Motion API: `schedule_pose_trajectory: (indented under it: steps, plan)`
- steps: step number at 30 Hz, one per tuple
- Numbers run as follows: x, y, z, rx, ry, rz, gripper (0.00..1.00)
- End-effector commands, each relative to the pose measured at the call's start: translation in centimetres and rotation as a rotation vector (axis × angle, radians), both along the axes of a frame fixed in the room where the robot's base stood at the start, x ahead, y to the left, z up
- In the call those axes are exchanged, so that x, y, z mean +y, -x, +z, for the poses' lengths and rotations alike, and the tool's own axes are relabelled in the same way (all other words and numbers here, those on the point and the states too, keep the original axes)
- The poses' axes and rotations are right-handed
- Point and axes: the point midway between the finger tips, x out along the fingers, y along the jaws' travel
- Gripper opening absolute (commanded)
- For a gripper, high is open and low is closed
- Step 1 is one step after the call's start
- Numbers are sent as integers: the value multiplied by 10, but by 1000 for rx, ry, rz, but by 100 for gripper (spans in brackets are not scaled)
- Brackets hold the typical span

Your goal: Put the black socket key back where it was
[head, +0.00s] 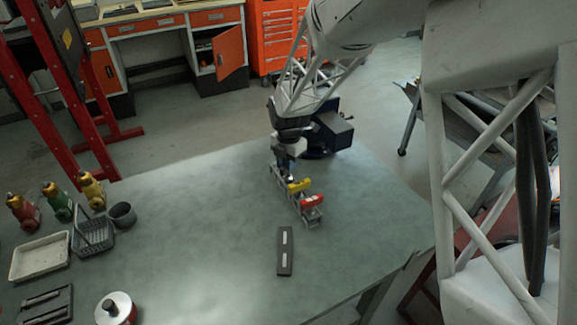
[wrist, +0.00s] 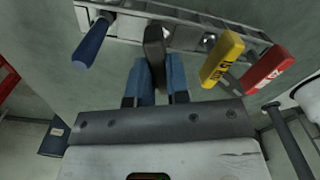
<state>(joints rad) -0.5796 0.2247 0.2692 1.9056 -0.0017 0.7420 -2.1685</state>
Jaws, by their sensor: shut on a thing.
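The black socket key (wrist: 154,45) is between the blue fingertips of my gripper (wrist: 160,82) in the wrist view. My gripper is shut on its dark, blocky handle. The key is at the metal rack (wrist: 196,42), between a blue-handled tool (wrist: 92,42) and a yellow-handled one (wrist: 222,58). The lower end of the key is hidden, so I cannot tell whether it sits in a slot or only above it. In the head view my gripper (head: 287,168) is at the far end of the rack (head: 310,215), and the key cannot be made out there.
A red handle (wrist: 267,68) stands beside the yellow one. A dark bar with pale labels (head: 285,252) lies on the table (head: 200,225) nearer the camera. The table's middle is clear.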

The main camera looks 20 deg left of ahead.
Motion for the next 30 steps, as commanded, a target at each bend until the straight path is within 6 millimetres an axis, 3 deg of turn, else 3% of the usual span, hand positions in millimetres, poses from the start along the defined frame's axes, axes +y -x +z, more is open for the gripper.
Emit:
schedule_pose_trajectory:
  steps: [6, 19, 20, 24, 30]
  plan:
    - [0, 0, -17, 0, -1, 0, 0]
    - [0, 0, -20, 0, 0, 0, 0]
    - [0, 0, -20, 0, 0, 0, 19]
    - [0, 0, -20, 0, 0, 0, 41]
    - [0, 0, -20, 0, 0, 0, 42]
